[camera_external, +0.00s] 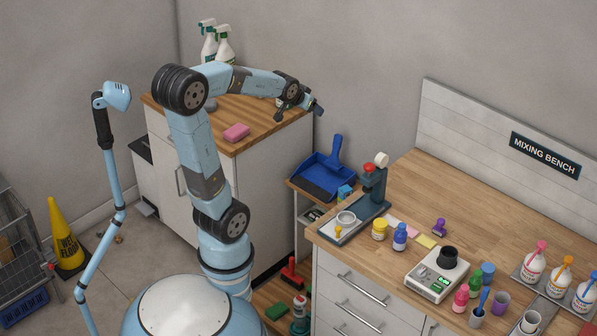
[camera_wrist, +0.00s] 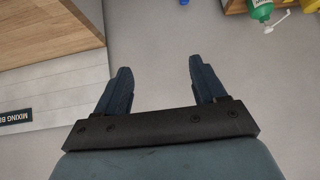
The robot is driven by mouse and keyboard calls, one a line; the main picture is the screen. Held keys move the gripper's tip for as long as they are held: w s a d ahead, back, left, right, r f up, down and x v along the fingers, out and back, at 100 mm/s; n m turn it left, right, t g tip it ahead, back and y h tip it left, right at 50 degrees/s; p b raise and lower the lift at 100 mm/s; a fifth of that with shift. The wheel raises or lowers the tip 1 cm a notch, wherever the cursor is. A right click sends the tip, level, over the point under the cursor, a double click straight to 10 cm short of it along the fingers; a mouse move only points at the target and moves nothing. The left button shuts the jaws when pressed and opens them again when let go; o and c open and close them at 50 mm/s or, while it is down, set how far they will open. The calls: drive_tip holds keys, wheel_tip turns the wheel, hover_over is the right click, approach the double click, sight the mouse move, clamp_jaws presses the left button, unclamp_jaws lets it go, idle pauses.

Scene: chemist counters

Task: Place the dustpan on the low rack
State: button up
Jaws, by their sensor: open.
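The blue dustpan (camera_external: 323,176) sits tilted on the upper board of a narrow shelf unit (camera_external: 297,184) between the white cabinet and the mixing bench, its handle pointing up and right. A lower wooden board (camera_external: 262,299) near the floor holds a red brush and green items; I cannot tell which level is the low rack. My gripper (camera_external: 314,109) is above and to the left of the dustpan, near the cabinet's right end, apart from it.
The white cabinet (camera_external: 271,192) carries a pink sponge (camera_external: 236,132) and spray bottles (camera_external: 222,46). A yellow wet-floor sign (camera_external: 66,235) stands at left.

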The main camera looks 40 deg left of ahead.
drive_tip(key=s+d+r+g, duration=0.1)
drive_tip(key=s+d, duration=0.1)
drive_tip(key=s, duration=0.9)
drive_tip(key=s+d+g+h, duration=0.1)
drive_tip(key=s+d+g, duration=0.1)
drive_tip(key=s, duration=0.8)
drive_tip(key=shift+s+d+r+m, duration=0.35)
drive_tip(key=shift+d+m, duration=0.05)
drive_tip(key=shift+d, duration=0.3)
